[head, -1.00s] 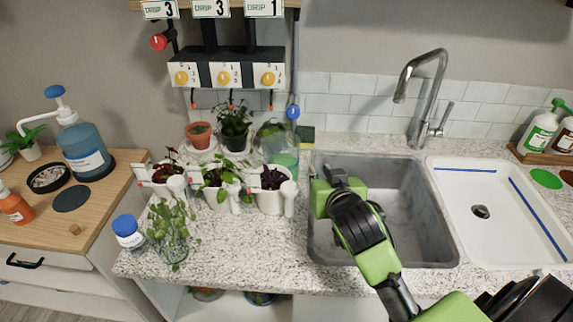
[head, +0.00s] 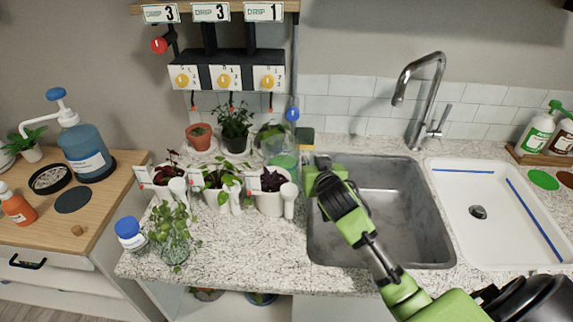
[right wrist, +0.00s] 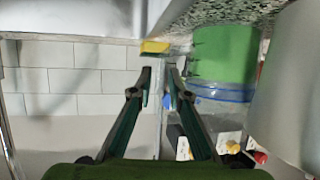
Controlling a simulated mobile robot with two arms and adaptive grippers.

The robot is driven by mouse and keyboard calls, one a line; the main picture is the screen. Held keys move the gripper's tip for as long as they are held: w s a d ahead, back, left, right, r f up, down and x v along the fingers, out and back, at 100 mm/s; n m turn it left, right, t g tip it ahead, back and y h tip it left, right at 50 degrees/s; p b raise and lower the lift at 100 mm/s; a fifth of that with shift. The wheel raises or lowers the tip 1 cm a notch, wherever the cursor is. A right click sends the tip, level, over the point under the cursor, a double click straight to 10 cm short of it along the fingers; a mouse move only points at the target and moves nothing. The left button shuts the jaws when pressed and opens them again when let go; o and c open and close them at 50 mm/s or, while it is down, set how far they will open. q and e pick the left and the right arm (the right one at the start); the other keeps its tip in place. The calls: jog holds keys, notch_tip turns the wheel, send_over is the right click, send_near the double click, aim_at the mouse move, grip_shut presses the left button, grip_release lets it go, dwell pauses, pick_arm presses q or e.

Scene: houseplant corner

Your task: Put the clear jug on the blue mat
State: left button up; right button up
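The clear jug (head: 284,160), with green liquid in its lower part, stands on the counter behind the white pots and left of the sink. In the right wrist view the jug (right wrist: 224,55) is right of the fingers, its green part at the top and a blue band below. My right gripper (head: 318,166) is over the sink's back left corner, just right of the jug. In the right wrist view its fingers (right wrist: 159,76) are apart with nothing between them. I cannot make out a blue mat. My left gripper is out of view.
White pots with plants (head: 270,200) stand close in front of the jug. A sponge (head: 306,137) lies behind it by the wall. The sink (head: 400,215) is empty, with a tall faucet (head: 430,95) behind. Green (head: 543,179) and red (head: 566,178) discs lie at the right.

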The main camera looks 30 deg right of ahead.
jog(key=shift+s, duration=0.1)
grip_shut()
jog(key=shift+r, duration=0.15)
